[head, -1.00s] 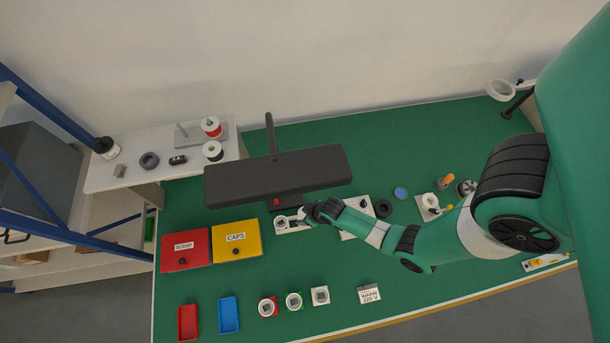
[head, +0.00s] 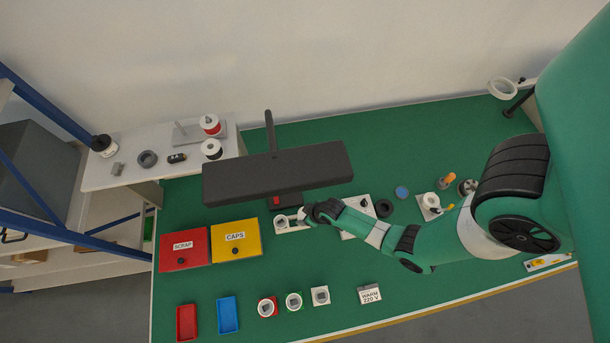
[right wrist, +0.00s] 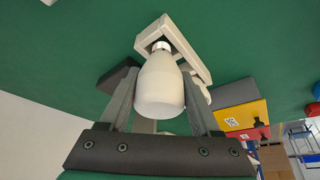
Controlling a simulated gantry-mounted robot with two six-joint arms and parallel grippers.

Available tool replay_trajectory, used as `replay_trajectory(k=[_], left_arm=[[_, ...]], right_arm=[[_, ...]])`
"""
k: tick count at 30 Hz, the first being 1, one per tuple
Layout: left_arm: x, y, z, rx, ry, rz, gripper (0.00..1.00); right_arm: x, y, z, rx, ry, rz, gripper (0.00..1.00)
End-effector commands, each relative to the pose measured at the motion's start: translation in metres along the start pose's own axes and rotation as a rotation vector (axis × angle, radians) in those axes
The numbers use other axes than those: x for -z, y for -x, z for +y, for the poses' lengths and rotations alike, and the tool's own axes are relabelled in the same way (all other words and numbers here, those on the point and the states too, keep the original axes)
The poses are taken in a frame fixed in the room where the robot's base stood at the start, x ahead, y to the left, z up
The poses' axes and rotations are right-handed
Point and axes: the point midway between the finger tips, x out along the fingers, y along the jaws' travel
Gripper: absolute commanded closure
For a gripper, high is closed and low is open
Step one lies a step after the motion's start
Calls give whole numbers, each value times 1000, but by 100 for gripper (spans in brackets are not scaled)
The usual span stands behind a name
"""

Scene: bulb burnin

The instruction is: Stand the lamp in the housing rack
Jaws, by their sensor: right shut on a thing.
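My right gripper (head: 308,214) is low over the white fixture (head: 292,226) at the middle of the bench. In the right wrist view, the gripper (right wrist: 160,95) is shut on a white lamp (right wrist: 160,85), with one finger on each side of its body. The lamp's metal cap points away from my palm, at the corner of a white angular frame (right wrist: 188,48). I cannot tell whether the cap touches the frame or sits in it. I cannot tell which fixture is the housing rack. My left gripper is not in view.
A dark overhead bar (head: 278,175) hangs close behind the gripper. Red SCRAP (head: 184,249) and yellow CAPS (head: 236,240) boxes stand left. Red (head: 187,322) and blue (head: 228,314) trays and several small square-centred holders (head: 293,301) lie in front.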

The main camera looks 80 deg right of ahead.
Motion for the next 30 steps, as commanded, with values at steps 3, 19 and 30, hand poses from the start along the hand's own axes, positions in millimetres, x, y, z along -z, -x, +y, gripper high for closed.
replay_trajectory(k=[3,19,30], left_arm=[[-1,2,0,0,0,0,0],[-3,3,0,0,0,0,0],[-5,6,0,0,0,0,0]], right_arm=[[-1,-2,0,0,0,0,89],[-2,-4,0,0,0,0,89],[-4,-8,0,0,0,0,89]])
